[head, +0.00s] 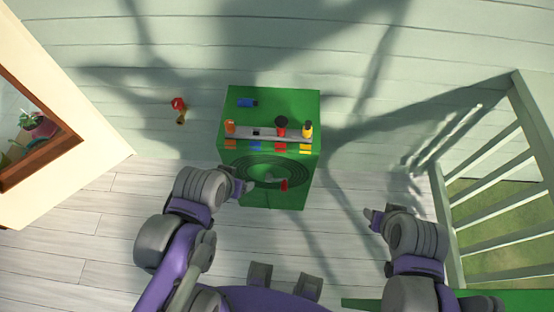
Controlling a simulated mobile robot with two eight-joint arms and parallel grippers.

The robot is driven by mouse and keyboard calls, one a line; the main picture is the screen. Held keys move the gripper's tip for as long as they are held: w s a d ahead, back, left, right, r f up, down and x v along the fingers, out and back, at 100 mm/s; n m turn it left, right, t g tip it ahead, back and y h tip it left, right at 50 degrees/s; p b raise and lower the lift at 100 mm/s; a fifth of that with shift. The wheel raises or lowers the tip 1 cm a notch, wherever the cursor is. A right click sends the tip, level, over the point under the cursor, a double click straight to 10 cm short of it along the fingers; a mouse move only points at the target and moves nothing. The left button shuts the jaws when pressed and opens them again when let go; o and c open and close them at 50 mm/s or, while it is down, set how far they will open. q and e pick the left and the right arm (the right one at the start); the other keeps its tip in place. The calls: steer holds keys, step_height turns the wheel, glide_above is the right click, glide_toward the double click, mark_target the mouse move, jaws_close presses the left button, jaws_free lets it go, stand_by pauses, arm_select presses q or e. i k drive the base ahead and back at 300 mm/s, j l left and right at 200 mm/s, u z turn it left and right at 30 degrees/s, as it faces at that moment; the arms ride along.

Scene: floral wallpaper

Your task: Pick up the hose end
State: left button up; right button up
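A green box (265,200) stands on the deck against the wall, with a dark coiled hose (307,163) on its front. A small red piece (284,185), which looks like the hose end, shows at the lower front of the coil. My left gripper (245,185) is in front of the box, just left of the red piece and apart from it. The wrist hides part of its fingers, so its opening is unclear. My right gripper (373,217) is right of the box, away from the hose; its fingers are too small to read.
A red and yellow tap (179,108) is on the wall. A white railing (500,187) stands right, a framed window (45,165) left.

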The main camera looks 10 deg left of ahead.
mark_target(241, 102)
steer(key=k, duration=0.15)
steer(key=k+z, duration=0.3)
steer(key=k+l+z, duration=0.1)
steer(key=z, duration=0.2)
steer(key=k+j+z, duration=0.1)
steer(key=z, duration=1.65)
steer(key=k+j, duration=0.15)
steer(key=j, duration=0.25)
steer(key=k+j, duration=0.2)
steer(key=j, duration=0.25)
steer(key=k+j, duration=0.15)
steer(key=j, duration=0.25)
steer(key=k+j+z, duration=0.1)
steer(key=j, duration=0.3)
steer(key=k+j, duration=0.45)
steer(key=j, duration=0.35)
steer(key=k+j, duration=0.2)
steer(key=j, duration=0.2)
steer(key=z, duration=0.05)
